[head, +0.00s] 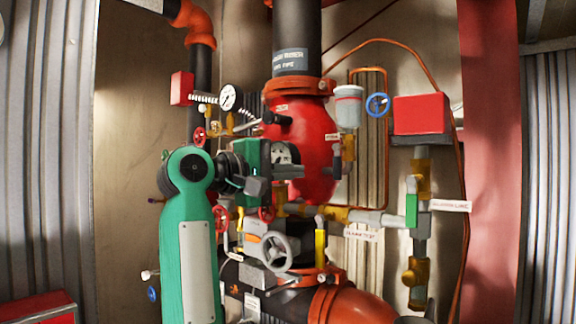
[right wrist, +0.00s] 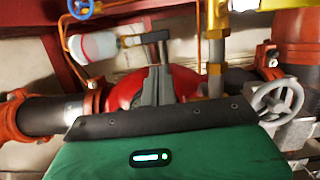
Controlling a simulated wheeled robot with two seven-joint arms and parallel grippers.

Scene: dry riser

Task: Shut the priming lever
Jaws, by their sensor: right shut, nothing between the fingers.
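The priming lever (head: 337,158) is a small dark grey handle below the clear priming cup (head: 348,108), at the right side of the red valve body (head: 318,125). A small white tag (head: 332,137) sits just above it. In the right wrist view the grey lever (right wrist: 155,38) shows beyond my fingertips, by the cup's stem. My right gripper (head: 300,172) reaches in from the left, in front of the red body. Its grey fingers (right wrist: 153,70) are shut and empty, pointing toward the lever. I cannot tell whether they touch it. My left gripper is not in view.
A grey handwheel (head: 276,250) and a yellow handle (head: 320,245) stand below my right gripper. A blue handwheel (head: 377,105), a red box (head: 421,114) and a green-handled valve (head: 411,210) are to the right. A gauge (head: 227,97) is at upper left.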

